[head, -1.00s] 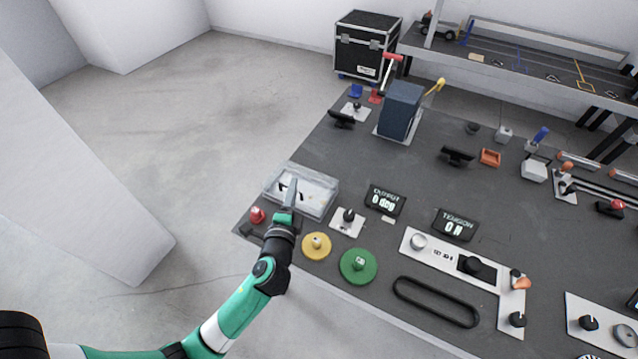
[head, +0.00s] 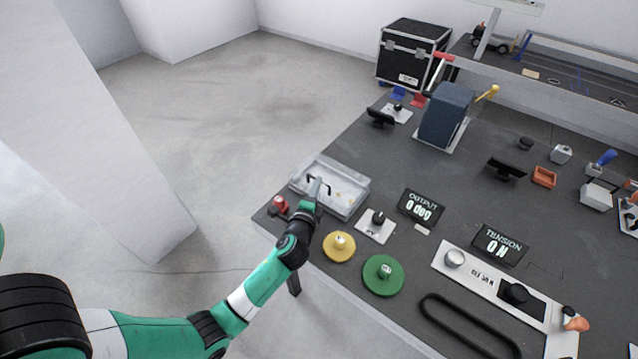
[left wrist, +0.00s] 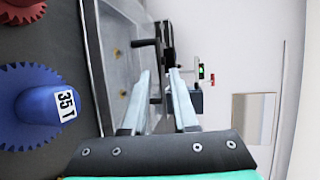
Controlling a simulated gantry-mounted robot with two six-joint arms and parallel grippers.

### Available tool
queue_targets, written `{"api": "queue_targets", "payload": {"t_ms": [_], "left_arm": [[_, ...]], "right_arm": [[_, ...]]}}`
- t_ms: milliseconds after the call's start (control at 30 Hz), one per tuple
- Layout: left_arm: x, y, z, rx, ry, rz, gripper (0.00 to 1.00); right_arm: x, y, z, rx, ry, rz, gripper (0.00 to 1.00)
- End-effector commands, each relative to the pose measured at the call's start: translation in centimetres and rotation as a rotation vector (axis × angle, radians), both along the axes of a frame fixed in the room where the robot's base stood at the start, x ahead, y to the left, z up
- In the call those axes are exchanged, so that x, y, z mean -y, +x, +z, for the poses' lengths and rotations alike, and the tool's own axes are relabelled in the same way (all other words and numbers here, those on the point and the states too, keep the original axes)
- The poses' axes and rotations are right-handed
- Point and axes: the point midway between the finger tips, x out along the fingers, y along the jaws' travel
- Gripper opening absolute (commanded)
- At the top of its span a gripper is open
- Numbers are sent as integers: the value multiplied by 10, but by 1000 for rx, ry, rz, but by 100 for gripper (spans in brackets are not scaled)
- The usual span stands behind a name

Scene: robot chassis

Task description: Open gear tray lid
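The gear tray (head: 352,208) is a clear, shallow box at the left corner of the dark bench. Its lid looks closed, with a black U-shaped handle (head: 311,181) on top. My left gripper (head: 318,186) is at the handle, pointing away from me over the tray. In the left wrist view, the two pale fingers (left wrist: 161,72) are apart, with the handle (left wrist: 145,43) close to their tips. I cannot tell whether they touch it. Tan spots show through the tray (left wrist: 120,93). My right gripper is out of view.
A red knob (head: 280,203), a yellow gear (head: 339,246), a green gear (head: 383,275) and a switch plate (head: 376,226) surround the tray. Open floor lies left of the bench.

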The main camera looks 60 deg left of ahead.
Motion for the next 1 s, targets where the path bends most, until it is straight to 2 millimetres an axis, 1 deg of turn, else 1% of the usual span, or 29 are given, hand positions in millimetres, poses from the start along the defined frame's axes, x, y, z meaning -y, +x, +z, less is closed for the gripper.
{"api": "queue_targets", "payload": {"t_ms": [33, 100, 200, 500, 567, 600, 667, 1000], "left_arm": [[-9, 6, -4, 1, 1, 4, 27], [-16, 13, -6, 1, 0, 2, 27], [-23, 19, -6, 1, 0, 2, 27], [-25, 21, -6, 0, 0, 0, 27], [-25, 21, -6, 0, 0, 0, 16], [-25, 21, -6, 0, 0, 0, 9], [-25, 21, -6, 0, 0, 0, 0], [-25, 21, -6, 0, 0, 0, 0]], "right_arm": [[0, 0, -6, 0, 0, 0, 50], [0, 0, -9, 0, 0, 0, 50], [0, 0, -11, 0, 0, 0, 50], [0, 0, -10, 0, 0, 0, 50], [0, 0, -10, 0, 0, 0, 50], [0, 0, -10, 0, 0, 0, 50], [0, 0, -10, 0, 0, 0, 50], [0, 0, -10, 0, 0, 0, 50]]}}
